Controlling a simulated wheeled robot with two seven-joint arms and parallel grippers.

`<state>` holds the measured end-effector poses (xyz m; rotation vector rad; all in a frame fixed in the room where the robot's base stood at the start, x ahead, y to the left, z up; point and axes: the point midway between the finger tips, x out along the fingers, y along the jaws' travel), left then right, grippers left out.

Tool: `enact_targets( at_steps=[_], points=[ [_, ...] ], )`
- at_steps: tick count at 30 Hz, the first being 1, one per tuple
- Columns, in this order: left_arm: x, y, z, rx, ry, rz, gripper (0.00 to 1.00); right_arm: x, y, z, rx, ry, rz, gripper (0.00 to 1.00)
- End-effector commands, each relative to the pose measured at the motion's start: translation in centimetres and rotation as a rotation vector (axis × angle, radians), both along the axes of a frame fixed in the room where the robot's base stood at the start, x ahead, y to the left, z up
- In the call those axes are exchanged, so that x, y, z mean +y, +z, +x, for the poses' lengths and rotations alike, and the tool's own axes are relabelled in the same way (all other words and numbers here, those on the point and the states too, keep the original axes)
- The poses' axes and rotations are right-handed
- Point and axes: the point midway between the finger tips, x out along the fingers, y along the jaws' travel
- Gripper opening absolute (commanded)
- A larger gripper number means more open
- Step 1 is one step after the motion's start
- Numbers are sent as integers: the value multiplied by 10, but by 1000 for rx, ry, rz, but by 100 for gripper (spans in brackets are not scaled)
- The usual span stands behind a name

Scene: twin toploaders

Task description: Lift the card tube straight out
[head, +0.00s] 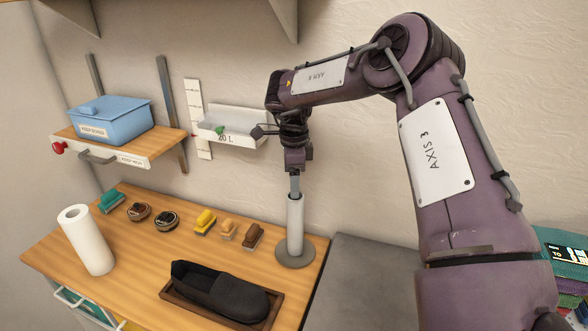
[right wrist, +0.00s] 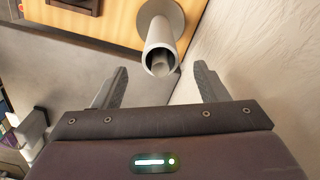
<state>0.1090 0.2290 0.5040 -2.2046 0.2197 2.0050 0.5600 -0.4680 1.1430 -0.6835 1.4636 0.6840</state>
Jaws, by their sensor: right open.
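The card tube (head: 296,222) is pale grey and stands upright on a round grey base (head: 295,254) at the right end of the wooden table. In the right wrist view the card tube (right wrist: 165,38) shows its open top, with a post inside it. My right gripper (head: 295,186) points down right above the tube. In the right wrist view its open fingers (right wrist: 160,68) lie on either side of the tube's top end, with nothing gripped. I cannot tell whether the fingertips reach below the rim. My left gripper is not in view.
A white paper roll (head: 87,242) stands at the table's left. A dark shoe (head: 225,290) lies in a wooden tray (head: 180,297) in front. Several brushes and tins line the back. A shelf (head: 150,150) holds a blue box (head: 112,120). The wall is close behind the tube.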

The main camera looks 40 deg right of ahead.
Motion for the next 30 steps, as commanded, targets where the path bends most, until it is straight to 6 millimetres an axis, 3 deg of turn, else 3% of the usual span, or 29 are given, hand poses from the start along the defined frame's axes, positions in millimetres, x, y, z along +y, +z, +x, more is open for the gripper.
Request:
enact_targets(
  at_steps=[6,12,18,23,30],
  points=[
    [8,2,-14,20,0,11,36,-1,-35,-1,2,-2,1,67],
    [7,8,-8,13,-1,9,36,-1,-56,-1,0,-4,0,67],
    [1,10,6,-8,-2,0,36,-1,-62,0,-3,-4,2,67],
    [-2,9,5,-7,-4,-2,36,-1,-62,0,-3,-4,1,67],
    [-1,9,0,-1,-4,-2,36,-1,-62,0,-3,-5,1,36]
  ],
)
